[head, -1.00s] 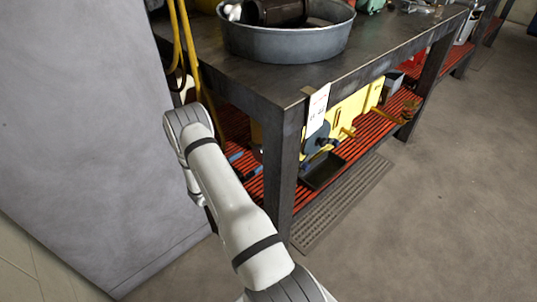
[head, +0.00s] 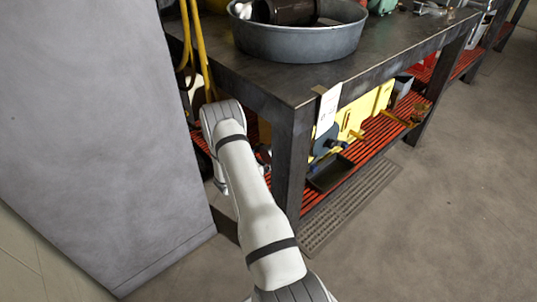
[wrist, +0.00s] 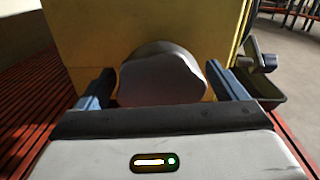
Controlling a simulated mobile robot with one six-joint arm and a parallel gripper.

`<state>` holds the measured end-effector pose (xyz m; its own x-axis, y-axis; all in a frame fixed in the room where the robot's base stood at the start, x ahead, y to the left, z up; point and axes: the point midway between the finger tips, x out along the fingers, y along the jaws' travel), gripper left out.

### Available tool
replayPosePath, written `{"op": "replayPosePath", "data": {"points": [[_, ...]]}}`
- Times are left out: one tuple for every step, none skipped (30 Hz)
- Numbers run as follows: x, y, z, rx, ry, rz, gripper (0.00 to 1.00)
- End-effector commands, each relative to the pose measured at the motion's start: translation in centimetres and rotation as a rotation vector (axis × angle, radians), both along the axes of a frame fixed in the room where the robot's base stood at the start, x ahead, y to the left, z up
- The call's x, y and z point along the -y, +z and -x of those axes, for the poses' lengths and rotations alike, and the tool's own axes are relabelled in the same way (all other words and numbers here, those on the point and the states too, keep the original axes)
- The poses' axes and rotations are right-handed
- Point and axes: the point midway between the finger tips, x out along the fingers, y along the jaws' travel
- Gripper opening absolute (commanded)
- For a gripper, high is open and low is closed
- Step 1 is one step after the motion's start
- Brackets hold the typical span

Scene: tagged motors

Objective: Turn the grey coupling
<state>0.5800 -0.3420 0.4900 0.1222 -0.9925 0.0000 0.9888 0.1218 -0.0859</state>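In the wrist view the grey coupling (wrist: 160,76) is a rounded, flat-faced piece in front of a yellow housing (wrist: 90,35). My gripper (wrist: 162,84) is open, with one finger on each side of the coupling. A narrow gap seems to show at each finger, but I cannot be sure that neither touches. My gripper's body hides the coupling's lower part. In the head view my arm reaches in behind the table's front leg, and the gripper and coupling are hidden. A yellow housing (head: 352,118) shows on the lower shelf.
The red slatted shelf (wrist: 32,110) lies under the housing. A dark tray (head: 330,172) and table leg (head: 291,160) stand right of my arm. A grey cabinet (head: 90,130) and yellow hoses (head: 197,50) are to the left. A metal basin (head: 300,42) stands on the tabletop.

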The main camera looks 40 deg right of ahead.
Motion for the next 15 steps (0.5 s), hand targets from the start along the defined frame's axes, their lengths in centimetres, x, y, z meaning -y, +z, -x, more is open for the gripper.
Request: {"op": "replayPosePath", "data": {"points": [[-0.02, 0.01, -0.01, 0.0, 0.0, 0.0, 0.87], [-0.03, 0.0, -0.01, 0.0, 0.0, 0.0, 0.84], [-0.03, 0.0, -0.01, 0.0, 0.0, 0.0, 0.81], [-0.04, 0.0, -0.01, 0.0, 0.0, 0.0, 0.79], [-0.04, 0.0, -0.01, 0.0, 0.0, 0.0, 0.76], [-0.05, 0.0, -0.01, 0.0, 0.0, 0.0, 0.73], [-0.06, 0.0, -0.01, 0.0, 0.0, 0.0, 0.7], [-0.06, 0.0, -0.01, 0.0, 0.001, 0.0, 0.68], [-0.07, 0.0, -0.02, 0.0, 0.001, 0.0, 0.65], [-0.07, 0.0, -0.03, 0.0, 0.001, 0.0, 0.62], [-0.08, 0.0, -0.03, 0.0, 0.001, 0.0, 0.6], [-0.1, 0.01, -0.04, 0.0, 0.001, 0.0, 0.56], [-0.1, 0.0, -0.05, 0.0, 0.001, 0.0, 0.54], [-0.1, 0.0, -0.05, 0.0, 0.002, 0.0, 0.52], [-0.11, 0.0, -0.06, 0.0, 0.002, 0.0, 0.49]]}}
